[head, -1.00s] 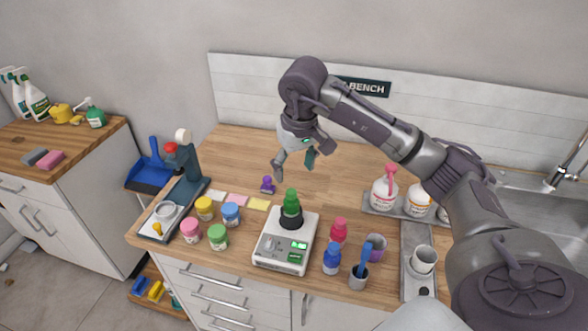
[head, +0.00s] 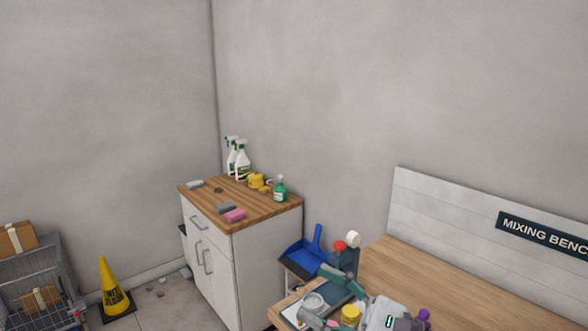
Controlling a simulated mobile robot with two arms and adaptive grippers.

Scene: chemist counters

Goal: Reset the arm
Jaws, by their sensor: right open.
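My right gripper (head: 318,293) shows at the bottom of the head view, over the left end of the wooden mixing bench (head: 435,272). Its fingers are spread apart with nothing between them, and they point left. The rest of my right arm is cut off by the lower edge. My left gripper is out of view.
A blue dustpan (head: 303,255) lies beside the bench. A side cabinet (head: 213,262) holds spray bottles and sponges. A yellow floor cone (head: 113,287) and a cart (head: 40,285) stand left.

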